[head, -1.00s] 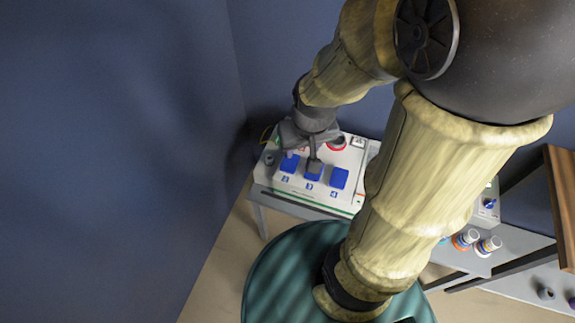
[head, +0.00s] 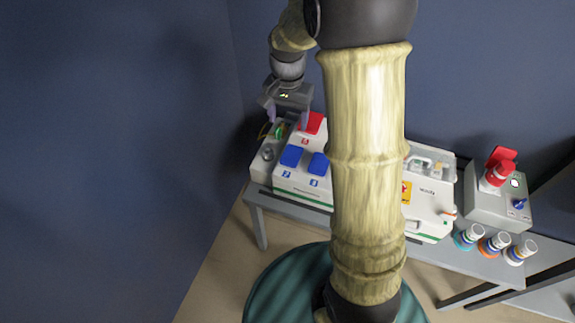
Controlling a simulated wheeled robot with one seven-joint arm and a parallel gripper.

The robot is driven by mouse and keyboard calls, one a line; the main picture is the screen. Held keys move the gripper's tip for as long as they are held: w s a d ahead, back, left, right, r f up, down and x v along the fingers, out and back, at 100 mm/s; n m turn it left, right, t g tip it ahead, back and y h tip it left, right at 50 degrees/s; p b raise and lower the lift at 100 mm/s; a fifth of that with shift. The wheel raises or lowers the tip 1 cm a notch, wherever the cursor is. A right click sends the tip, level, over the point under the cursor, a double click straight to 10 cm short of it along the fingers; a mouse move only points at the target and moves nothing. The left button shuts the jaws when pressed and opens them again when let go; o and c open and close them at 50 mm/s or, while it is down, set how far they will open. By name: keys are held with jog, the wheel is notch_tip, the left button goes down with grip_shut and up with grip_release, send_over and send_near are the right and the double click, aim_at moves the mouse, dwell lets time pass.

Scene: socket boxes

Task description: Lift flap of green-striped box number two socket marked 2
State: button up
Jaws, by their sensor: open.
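The green-striped box (head: 302,193) stands at the left end of the grey table, white with a green stripe along its front base. Its blue flap over socket 2 (head: 292,156), with a small 2 below it, looks shut. A second blue flap marked 3 (head: 318,164) is to its right and also looks down. A red flap (head: 312,123) is behind them. My gripper (head: 287,115) is open behind and above flap 2, its two fingers pointing down and apart. It appears not to touch flap 2. My arm hides the right part of the box.
A grey unit with a round knob (head: 268,154) adjoins the box's left, near the wall. To the right are a white case with a yellow sign (head: 407,192), a grey box with a raised red flap (head: 501,160), and several small jars (head: 495,243).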

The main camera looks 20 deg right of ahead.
aim_at(288, 163)
notch_tip(288, 163, down, 17)
jog(key=shift+f+b, duration=0.15)
jog(key=shift+b, duration=1.05)
jog(key=c, duration=1.4)
